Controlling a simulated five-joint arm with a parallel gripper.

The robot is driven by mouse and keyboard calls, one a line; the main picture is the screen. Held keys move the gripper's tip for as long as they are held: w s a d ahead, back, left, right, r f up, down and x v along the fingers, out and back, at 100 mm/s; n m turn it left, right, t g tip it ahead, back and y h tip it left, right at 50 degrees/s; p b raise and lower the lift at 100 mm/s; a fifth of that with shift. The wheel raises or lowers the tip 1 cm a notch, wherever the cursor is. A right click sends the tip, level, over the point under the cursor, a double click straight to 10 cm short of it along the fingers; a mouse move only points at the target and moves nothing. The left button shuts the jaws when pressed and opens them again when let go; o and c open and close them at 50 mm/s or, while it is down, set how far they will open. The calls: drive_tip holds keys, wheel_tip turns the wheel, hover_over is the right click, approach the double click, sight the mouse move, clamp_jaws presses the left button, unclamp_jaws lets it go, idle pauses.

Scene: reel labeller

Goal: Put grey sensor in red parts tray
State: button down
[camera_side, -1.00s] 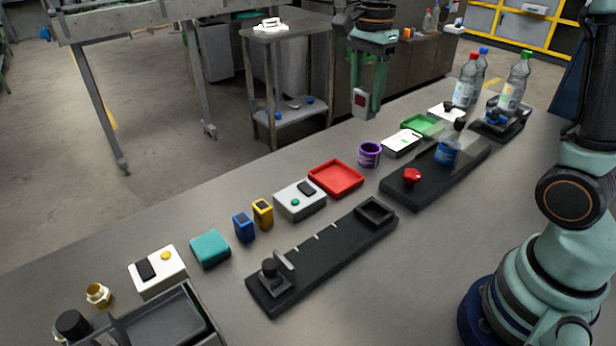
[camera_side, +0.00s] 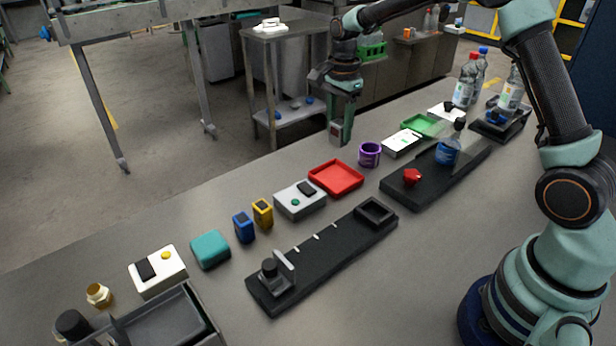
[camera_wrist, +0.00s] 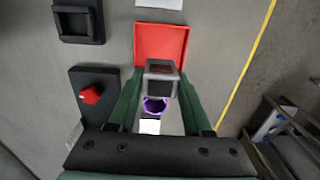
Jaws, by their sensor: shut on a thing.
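My gripper (camera_side: 340,129) is shut on the grey sensor (camera_side: 335,133), a small block with a dark face. It holds the sensor in the air, behind the red parts tray in the side view. The red parts tray (camera_side: 336,189) is a shallow square tray on the table, and it looks empty. In the wrist view the sensor (camera_wrist: 161,67) sits between the fingertips of my gripper (camera_wrist: 161,88). It overlaps the lower part of the red tray (camera_wrist: 160,28) there.
A purple cup (camera_side: 369,155) stands right of the tray. A white-grey box (camera_side: 299,208) with a green button is just left of it. A black rail fixture (camera_side: 330,255) lies in front. A black base (camera_side: 420,190) with a red knob (camera_side: 412,176) is to the right.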

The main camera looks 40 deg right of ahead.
wheel_tip(320, 180, down, 11)
drive_tip(key=shift+r, duration=0.2)
idle(0.3)
drive_tip(key=shift+f, duration=0.15)
drive_tip(key=shift+c, duration=1.7)
unclamp_jaws()
